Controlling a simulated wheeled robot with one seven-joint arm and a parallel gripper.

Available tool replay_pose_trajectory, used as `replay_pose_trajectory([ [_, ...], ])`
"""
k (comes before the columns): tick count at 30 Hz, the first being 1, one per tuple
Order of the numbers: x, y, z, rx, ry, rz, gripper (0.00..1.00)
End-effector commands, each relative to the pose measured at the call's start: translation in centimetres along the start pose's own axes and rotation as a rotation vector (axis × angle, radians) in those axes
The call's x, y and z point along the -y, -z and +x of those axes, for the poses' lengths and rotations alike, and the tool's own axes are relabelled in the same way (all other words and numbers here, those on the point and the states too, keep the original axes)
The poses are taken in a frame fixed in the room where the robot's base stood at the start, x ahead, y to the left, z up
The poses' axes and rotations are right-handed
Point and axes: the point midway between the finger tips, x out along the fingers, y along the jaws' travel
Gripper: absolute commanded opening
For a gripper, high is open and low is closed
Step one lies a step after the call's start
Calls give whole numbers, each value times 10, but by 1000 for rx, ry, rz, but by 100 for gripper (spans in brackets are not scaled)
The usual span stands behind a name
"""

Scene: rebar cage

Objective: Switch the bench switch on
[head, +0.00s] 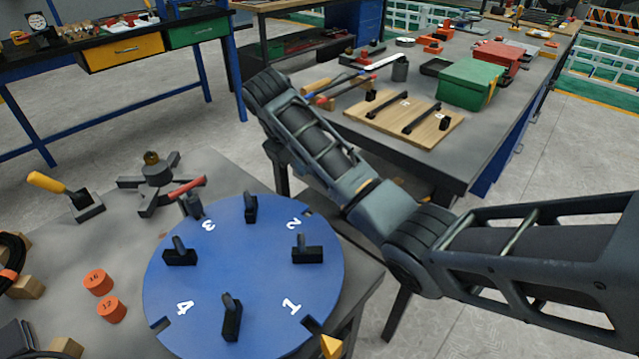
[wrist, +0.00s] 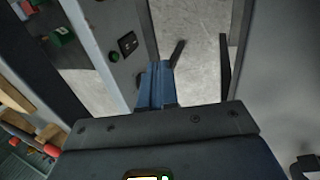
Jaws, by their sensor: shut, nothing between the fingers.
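The bench switch (wrist: 127,44) is a small black switch on a grey panel, in the wrist view left of the upper middle. A round green lamp or button (wrist: 113,57) sits just below and left of it. I cannot tell which way the switch is set or whether the green part is lit. My gripper (wrist: 158,68) is shut and empty in the wrist view, its blue-grey fingers just right of and a little below the switch, apart from it in the picture. In the head view I make out neither the switch nor my gripper.
Bare floor shows beyond the fingers in the wrist view.

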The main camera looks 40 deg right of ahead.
Motion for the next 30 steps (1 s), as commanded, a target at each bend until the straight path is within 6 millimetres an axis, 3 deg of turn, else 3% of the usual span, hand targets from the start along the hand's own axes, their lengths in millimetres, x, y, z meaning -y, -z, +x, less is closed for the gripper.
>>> replay_pose_trajectory([
  [8, 0, 0, 15, 3, 0, 0, 0],
  [22, 0, -1, 104, 3, 0, 1, 0],
  [30, -31, 0, 115, 1, 0, 1, 0],
])
